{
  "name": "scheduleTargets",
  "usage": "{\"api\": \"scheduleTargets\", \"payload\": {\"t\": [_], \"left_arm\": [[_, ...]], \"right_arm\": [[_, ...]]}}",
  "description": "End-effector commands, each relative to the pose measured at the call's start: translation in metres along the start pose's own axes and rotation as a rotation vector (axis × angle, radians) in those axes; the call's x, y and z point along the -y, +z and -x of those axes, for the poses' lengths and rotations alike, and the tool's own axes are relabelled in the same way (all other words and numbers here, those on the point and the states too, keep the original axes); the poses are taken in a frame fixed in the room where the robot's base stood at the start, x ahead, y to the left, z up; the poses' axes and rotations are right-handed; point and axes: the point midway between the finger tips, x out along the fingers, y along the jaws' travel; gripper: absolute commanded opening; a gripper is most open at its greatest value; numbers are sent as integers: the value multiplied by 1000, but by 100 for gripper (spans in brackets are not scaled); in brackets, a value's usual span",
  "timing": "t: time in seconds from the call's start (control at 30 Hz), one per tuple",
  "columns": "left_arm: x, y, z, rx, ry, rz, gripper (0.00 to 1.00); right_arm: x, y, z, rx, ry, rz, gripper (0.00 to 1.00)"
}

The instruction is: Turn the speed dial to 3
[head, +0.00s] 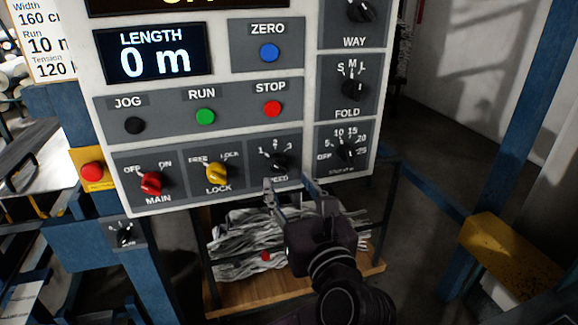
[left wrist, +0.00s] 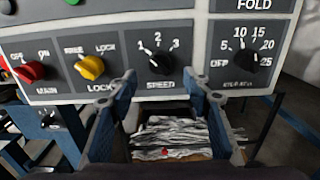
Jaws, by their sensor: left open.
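The speed dial (head: 277,164) is a black knob on the grey control panel (head: 228,184), with marks 1, 2 and 3 around it. It also shows in the left wrist view (left wrist: 159,64), where its white pointer leans up and left toward the 1. My left gripper (head: 290,189) is open, its two fingers pointing at the panel just below the dial. In the left wrist view the fingers (left wrist: 160,88) stand to either side below the dial, with nothing between them. Whether a fingertip touches the panel, I cannot tell. My right gripper is not in view.
Left of the speed dial are the yellow lock knob (head: 217,173) and red main knob (head: 151,183). Right of it is another black dial (head: 346,149), marked up to 25. Stop (head: 272,108) and run (head: 205,117) buttons sit above. A wooden shelf (head: 300,283) with grey bundles lies below.

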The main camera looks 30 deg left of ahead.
Motion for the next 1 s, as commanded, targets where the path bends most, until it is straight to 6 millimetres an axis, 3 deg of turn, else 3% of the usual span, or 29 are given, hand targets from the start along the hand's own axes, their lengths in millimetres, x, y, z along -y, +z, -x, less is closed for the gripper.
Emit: {"api": "scheduleTargets", "payload": {"t": [0.17, 0.4, 0.77, 1.0], "left_arm": [[-1, 4, -30, 6, 6, -5, 45], [-1, 2, -57, 4, 4, -3, 45], [-1, 1, -62, 2, 3, -1, 45], [-1, 1, -62, 3, 3, -2, 19]], "right_arm": [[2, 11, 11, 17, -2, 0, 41], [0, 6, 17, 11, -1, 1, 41], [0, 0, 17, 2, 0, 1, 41], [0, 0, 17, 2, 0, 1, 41]]}}
